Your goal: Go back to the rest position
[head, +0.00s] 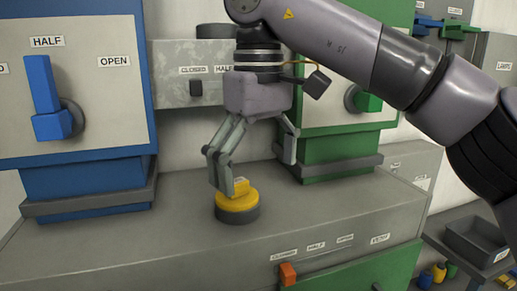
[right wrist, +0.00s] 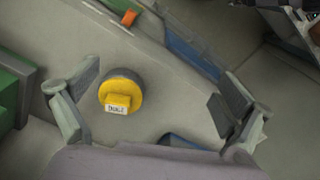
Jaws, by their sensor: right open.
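My right gripper (head: 256,174) is open and empty, pointing down over the grey console top. In the head view its left finger overlaps a round yellow knob (head: 237,203) on a dark base. In the right wrist view the knob (right wrist: 121,94) shows between the spread fingers (right wrist: 150,97), nearer the left one, with clear space on both sides. I cannot tell exactly how high the fingertips are above it. A small label sits on the knob's raised bar. My left gripper is not in view.
A blue cabinet (head: 85,177) with a blue handle (head: 45,100) stands at left, its handle near HALF. A green cabinet (head: 330,150) stands close behind the gripper. An orange slider (head: 288,274) is on the console front. A dark tray (head: 478,240) lies at lower right.

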